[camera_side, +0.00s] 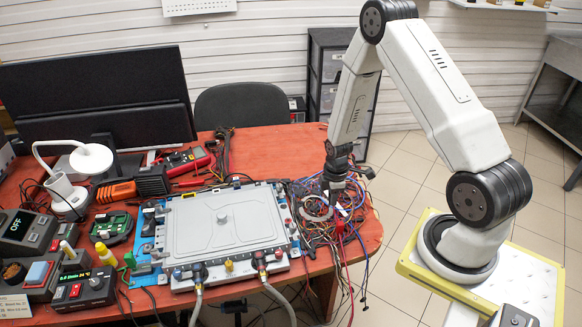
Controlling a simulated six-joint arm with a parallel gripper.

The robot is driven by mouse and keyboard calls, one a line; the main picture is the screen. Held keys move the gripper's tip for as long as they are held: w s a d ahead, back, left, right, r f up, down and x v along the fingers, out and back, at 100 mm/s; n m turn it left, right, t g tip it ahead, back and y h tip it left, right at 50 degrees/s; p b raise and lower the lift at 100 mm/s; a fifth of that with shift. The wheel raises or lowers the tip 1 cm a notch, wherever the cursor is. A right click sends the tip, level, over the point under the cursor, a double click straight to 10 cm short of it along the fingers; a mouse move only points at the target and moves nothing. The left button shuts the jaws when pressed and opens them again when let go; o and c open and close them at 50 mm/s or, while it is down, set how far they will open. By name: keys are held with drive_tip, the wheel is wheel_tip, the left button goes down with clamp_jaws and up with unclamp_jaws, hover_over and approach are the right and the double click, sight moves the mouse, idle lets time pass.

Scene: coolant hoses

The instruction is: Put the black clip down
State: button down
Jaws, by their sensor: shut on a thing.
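My gripper (337,184) points down at the right part of the red table, over a tangle of coloured wires. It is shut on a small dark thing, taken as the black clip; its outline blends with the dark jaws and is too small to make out. I cannot tell whether the clip touches the wires or the table. The grey cold plate (230,225) lies in its fixture to the left of my gripper. Two grey hoses (198,301) join its front edge, one at a black fitting (198,273) and one at a red-and-black fitting (260,262).
The wire tangle (310,212) crowds the table's right end, and some wires hang over its edge. Control boxes (85,288), a lamp (92,160), a multimeter (188,161) and a monitor (105,95) fill the left and back. Bare red tabletop (270,150) shows behind the plate.

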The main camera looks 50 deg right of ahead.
drive_tip(key=shift+f, duration=1.35)
drive_tip(key=shift+f, duration=0.1)
drive_tip(key=c, duration=0.6)
unclamp_jaws()
drive_tip(key=shift+r, duration=6.15)
drive_tip(key=s+a+r+m+t, duration=0.1)
drive_tip(key=a+r+m, duration=0.2)
drive_tip(key=a+r, duration=0.1)
drive_tip(key=s+a+r+m, duration=0.2)
drive_tip(key=a+r+m, duration=0.1)
drive_tip(key=a, duration=0.4)
drive_tip(key=s+a+r+m+t, duration=0.1)
drive_tip(key=a+r+m, duration=0.2)
drive_tip(key=a, duration=0.3)
drive_tip(key=shift+s+r+t, duration=0.3)
drive_tip(key=shift+s+r, duration=0.1)
drive_tip(key=shift+r, duration=0.45)
